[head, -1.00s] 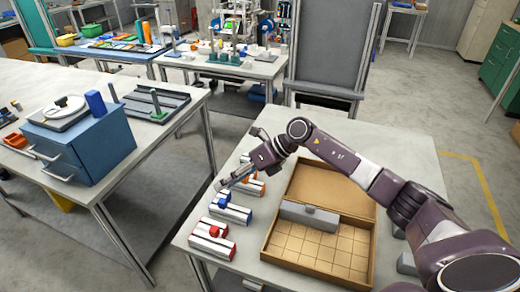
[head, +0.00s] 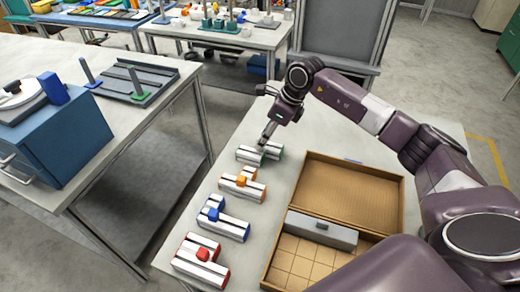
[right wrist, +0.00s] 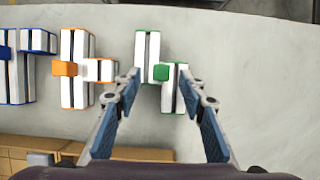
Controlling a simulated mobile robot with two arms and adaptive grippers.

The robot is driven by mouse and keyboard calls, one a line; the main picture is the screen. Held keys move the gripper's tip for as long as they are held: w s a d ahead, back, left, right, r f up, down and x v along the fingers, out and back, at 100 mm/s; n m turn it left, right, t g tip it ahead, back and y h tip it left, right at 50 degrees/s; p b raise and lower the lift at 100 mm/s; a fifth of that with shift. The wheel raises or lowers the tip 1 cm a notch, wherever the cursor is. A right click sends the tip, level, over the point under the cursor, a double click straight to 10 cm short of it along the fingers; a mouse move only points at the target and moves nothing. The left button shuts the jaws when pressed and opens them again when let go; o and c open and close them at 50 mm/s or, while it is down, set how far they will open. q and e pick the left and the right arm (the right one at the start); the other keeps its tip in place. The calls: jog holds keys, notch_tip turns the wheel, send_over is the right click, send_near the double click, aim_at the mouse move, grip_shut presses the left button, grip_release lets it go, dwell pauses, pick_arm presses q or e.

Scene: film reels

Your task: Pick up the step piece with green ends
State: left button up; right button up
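The step piece with green ends (head: 257,153) lies at the far end of a row of pieces on the near table. In the right wrist view this white and grey piece (right wrist: 148,58) has green ends and a green block at its middle. My right gripper (head: 265,138) is over it in the head view. In the right wrist view the right gripper (right wrist: 160,82) is open, its two fingers apart on either side of the piece's lower part. I cannot tell how high it is above the table. My left gripper is not in view.
Step pieces with orange (head: 242,183), blue (head: 219,223) and red ends (head: 202,260) lie in the same row. An open cardboard box (head: 285,222) with a grid floor and a grey bar (head: 322,229) stands right of them. Another table (head: 120,130) stands at the left.

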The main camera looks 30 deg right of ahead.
jog(key=x, duration=0.2)
jog(key=shift+w+f, duration=0.2)
jog(key=shift+f, duration=0.15)
jog(key=c, duration=0.6)
grip_shut()
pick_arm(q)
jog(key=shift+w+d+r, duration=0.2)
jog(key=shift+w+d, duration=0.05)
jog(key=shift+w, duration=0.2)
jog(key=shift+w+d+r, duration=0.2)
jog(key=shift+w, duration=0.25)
